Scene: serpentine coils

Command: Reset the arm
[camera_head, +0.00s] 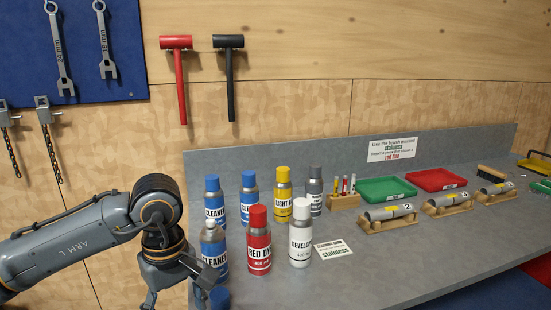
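My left arm (75,240) comes in from the left and bends down at the bench's left end. My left gripper (182,290) points down near the bottom edge, its fingers spread apart with nothing seen between them. Its lower part is close to the picture's edge. A cleaner bottle (213,252) without its blue cap stands just right of the gripper; I cannot tell if they touch. My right arm and gripper are not in view.
On the grey bench (400,265) stand more blue-capped cleaners (215,200), a red dye bottle (258,243), a white developer bottle (300,235) and a yellow bottle (282,196). Green (385,189) and red (436,179) trays and metal cylinders on wooden stands (390,215) are farther right.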

